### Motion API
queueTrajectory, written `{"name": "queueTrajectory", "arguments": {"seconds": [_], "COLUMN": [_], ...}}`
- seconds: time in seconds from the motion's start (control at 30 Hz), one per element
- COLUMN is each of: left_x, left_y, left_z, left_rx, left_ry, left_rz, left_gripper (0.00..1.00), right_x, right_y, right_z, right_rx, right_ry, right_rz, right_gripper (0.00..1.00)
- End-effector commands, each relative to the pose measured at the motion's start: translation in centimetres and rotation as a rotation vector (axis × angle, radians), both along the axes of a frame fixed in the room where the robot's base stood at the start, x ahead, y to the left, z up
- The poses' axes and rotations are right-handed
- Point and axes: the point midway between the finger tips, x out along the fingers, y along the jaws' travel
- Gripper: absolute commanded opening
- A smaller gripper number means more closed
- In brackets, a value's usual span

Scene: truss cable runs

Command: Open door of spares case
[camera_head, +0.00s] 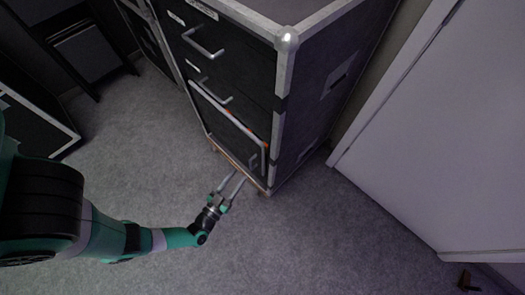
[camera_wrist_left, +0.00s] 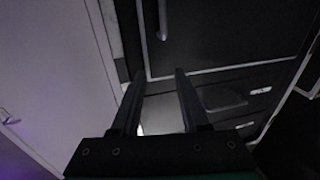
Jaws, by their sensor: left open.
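The spares case (camera_head: 311,98) is a tall black case with pale metal edges. Its door (camera_head: 222,125) is the lowest front panel, outlined by a pale edge, and looks closed. A vertical bar handle (camera_head: 254,161) sits near the door's right edge. My left gripper (camera_head: 233,180) is open and empty, low in front of the door, a little left of and below the handle. In the left wrist view the open fingers (camera_wrist_left: 160,73) point towards the dark door (camera_wrist_left: 230,35), with the handle (camera_wrist_left: 162,22) beyond the tips, apart from them. My right gripper is not in view.
Two drawers with bar handles (camera_head: 204,50) (camera_head: 215,97) are above the door. A white panel (camera_head: 440,130) stands to the right of the case. Another dark case (camera_head: 35,120) is at the left. The grey carpet (camera_head: 130,150) in front is clear.

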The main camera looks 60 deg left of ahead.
Motion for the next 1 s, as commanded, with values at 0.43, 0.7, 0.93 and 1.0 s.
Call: {"name": "queueTrajectory", "arguments": {"seconds": [0.43,0.7,0.93,1.0], "left_x": [-1.4,0.2,3.5,5.0], "left_y": [0.1,1.0,3.4,4.1], "left_z": [-5.1,-5.2,-5.3,-5.3], "left_rx": [0.004,0.000,0.007,0.007], "left_ry": [0.032,0.022,0.030,0.029], "left_rz": [-0.012,-0.007,-0.002,-0.008], "left_gripper": [0.45,0.45,0.45,0.45], "right_x": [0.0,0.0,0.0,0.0], "right_y": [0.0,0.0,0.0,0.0], "right_z": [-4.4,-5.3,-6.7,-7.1], "right_rx": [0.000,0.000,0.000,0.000], "right_ry": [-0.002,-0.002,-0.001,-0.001], "right_rz": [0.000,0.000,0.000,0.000], "right_gripper": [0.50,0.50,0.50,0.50]}}
